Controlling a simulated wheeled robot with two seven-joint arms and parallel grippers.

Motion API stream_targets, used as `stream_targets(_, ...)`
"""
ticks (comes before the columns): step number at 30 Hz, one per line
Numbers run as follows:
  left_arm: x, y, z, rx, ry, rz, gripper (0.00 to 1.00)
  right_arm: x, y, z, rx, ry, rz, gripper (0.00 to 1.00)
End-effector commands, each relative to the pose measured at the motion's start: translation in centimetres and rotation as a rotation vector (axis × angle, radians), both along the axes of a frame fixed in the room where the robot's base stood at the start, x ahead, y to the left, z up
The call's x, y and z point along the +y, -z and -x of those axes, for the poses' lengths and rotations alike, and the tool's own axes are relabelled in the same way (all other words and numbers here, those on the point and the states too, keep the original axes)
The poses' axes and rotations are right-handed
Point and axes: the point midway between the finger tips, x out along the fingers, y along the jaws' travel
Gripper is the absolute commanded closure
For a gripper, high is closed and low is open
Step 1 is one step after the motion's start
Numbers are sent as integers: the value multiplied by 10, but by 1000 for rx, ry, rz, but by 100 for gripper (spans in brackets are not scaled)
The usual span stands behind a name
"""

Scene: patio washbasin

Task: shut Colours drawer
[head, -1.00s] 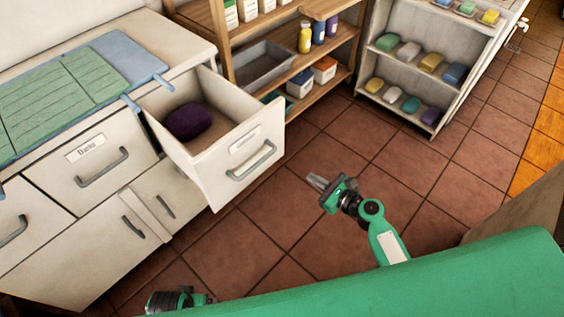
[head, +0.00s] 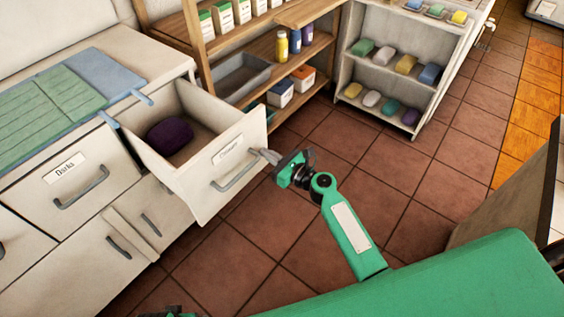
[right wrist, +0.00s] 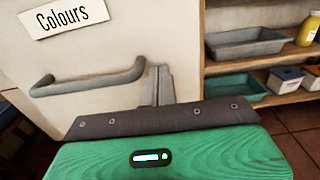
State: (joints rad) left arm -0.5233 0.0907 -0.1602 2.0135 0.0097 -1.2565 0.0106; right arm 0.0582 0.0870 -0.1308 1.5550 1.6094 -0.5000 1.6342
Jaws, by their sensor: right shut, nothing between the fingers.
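The Colours drawer (head: 218,168) is pulled out from the white cabinet, with a dark purple bundle (head: 170,134) lying inside it. Its front with the "Colours" label (right wrist: 64,22) and grey bar handle (right wrist: 88,80) fills the left of the right wrist view. My right gripper (head: 266,155) is shut and empty, its fingertips at the drawer front just right of the handle. Whether the tips touch the front I cannot tell. Of my left arm only a small green and black part shows at the bottom edge; its fingers are out of sight.
The Darks drawer (head: 80,182) beside it is shut. Green and blue cloths (head: 62,98) lie on the counter. A wooden shelf (head: 262,62) with bottles, boxes and a grey tray (head: 238,78) stands behind the drawer. A white shelf (head: 397,88) holds soaps. Tiled floor is clear at right.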

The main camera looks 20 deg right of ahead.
Motion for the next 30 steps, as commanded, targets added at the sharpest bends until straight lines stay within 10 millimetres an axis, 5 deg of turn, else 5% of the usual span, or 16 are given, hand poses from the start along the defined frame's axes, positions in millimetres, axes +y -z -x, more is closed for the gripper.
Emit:
stream_targets(23, 0, -1, -1, -3, 0, 1, 9, 15, 0, -20, 0, 0, 0, 100)
stream_targets(30, -1, -8, -3, -16, 0, 4, 9, 32, 0, -44, -2, -1, -1, 100)
